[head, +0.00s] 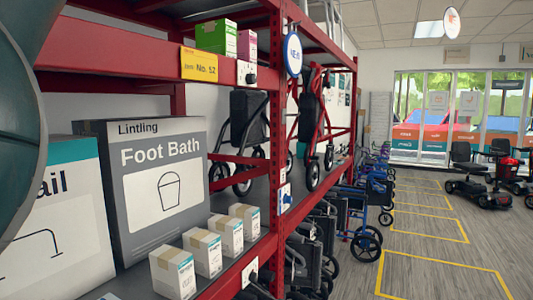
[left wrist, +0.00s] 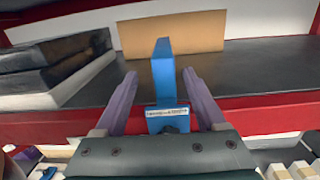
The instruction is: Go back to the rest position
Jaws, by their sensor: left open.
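My left gripper (left wrist: 159,74) shows in the left wrist view with its two purple fingers apart. It faces a red-edged shelf (left wrist: 255,112) with a dark top. A blue upright piece (left wrist: 163,78) with a small white label shows between the fingers at the shelf's front edge. I cannot tell whether either finger touches it. In the head view neither gripper shows. A dark teal rounded part of my own body fills the left edge there.
The red rack (head: 268,130) stands close on the left, bearing a Foot Bath box (head: 160,215), small boxes (head: 205,252) and walkers (head: 245,130). Rollators (head: 365,215) line its far side. Scooters (head: 490,170) stand at the far right. The floor (head: 430,235) with yellow outlines is clear.

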